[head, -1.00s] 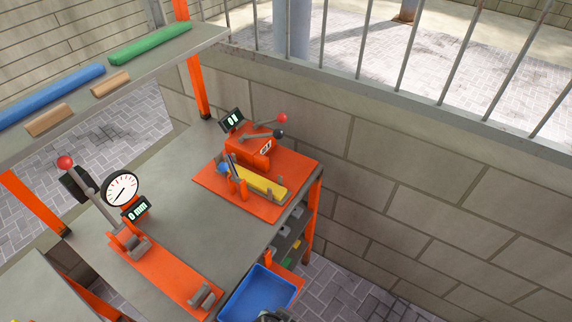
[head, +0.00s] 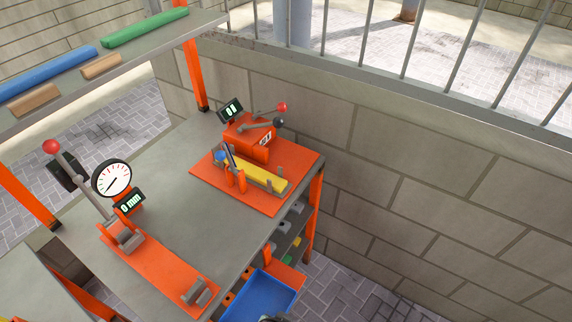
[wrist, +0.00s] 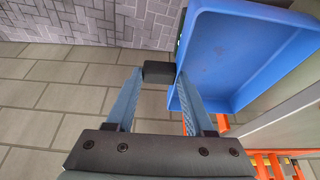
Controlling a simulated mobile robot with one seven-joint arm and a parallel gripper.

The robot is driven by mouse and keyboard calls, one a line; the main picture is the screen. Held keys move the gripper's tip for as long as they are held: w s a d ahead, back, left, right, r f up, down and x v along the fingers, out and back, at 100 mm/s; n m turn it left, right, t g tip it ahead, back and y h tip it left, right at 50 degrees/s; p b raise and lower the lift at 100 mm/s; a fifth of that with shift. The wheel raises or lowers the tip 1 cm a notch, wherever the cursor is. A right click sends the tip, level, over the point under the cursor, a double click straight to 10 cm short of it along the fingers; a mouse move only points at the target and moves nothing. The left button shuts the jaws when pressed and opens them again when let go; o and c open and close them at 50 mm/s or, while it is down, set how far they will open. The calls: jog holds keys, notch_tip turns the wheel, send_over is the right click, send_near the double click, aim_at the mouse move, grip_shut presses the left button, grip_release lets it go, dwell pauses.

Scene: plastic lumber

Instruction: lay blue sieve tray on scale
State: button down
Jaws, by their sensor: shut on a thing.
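The blue tray (head: 262,297) is a shallow rectangular tray with raised walls, beside the bench's right front corner in the head view. It fills the upper right of the wrist view (wrist: 240,45). Sieve holes are not clear. My gripper (wrist: 158,73) is shut on a dark block at the tray's left edge, which looks like the tray's handle. I cannot surely identify the scale; a dark piece with a small green mark (wrist: 180,46) shows beside the tray in the wrist view.
A bench (head: 185,185) carries an orange gauge stand (head: 160,265) reading 0 mm and an orange lever device (head: 255,180) with a yellow bar. Orange-edged shelves (head: 290,240) with small parts sit below its right side. A block wall (head: 420,200) stands to the right.

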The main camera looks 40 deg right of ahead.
jog(key=shift+f+b, duration=0.55)
jog(key=shift+f, duration=0.15)
jog(key=shift+c, duration=1)
grip_release()
jog(key=shift+r, duration=0.1)
jog(key=v, duration=1.2)
jog(key=shift+r, duration=0.4)
jog(key=shift+a, duration=0.1)
